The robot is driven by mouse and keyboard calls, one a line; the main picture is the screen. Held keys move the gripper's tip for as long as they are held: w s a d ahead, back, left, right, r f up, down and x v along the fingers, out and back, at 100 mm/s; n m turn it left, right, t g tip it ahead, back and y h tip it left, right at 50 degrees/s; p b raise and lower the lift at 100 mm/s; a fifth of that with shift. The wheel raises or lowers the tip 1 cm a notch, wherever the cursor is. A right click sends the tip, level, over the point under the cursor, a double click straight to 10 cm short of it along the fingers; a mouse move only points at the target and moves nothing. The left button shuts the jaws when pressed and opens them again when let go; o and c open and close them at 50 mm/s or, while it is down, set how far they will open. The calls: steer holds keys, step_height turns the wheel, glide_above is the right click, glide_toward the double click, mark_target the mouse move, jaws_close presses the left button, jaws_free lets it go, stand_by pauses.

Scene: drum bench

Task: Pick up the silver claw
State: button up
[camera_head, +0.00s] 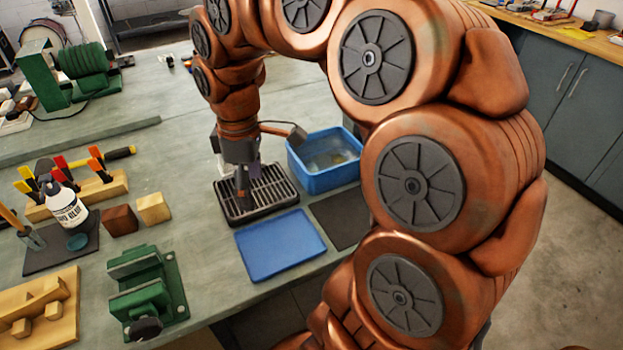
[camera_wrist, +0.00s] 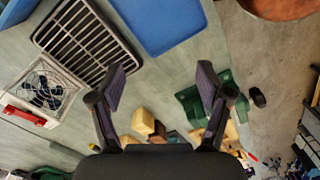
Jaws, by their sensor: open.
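I cannot make out a silver claw in either view; it may be too small or hidden. My gripper (camera_head: 242,190) hangs, pointing down, over the black grate (camera_head: 284,178) in the head view, which hides part of it. In the wrist view my gripper (camera_wrist: 162,85) has its two dark fingers spread apart. Only bare grey-green bench shows between the fingertips. The grate (camera_wrist: 72,22) lies to the upper left there.
A blue tray (camera_head: 280,244) lies in front of the grate, and a blue bin (camera_head: 326,180) stands to its right. A green vise (camera_head: 150,295), wooden blocks (camera_head: 153,208) and a glue bottle (camera_head: 68,208) are to the left. A white box (camera_wrist: 40,92) shows in the wrist view.

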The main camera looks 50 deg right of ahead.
steer(key=w+d+f+n+b, duration=0.3)
steer(key=w+d, duration=0.3)
steer(key=d, duration=0.5)
steer(key=n+b, duration=0.2)
steer(key=b, duration=0.1)
glide_above(313, 167)
steer(key=f, duration=0.4)
steer(key=shift+s+a+t, duration=0.25)
steer(key=shift+a+t, duration=0.05)
steer(key=shift+d+f, duration=0.15)
steer(key=shift+d, duration=0.1)
steer(key=shift+f, duration=0.3)
steer(key=shift+w+f+p, duration=0.2)
steer(key=shift+f+p, duration=0.35)
steer(key=shift+f, duration=2.9)
steer(key=c, duration=1.2)
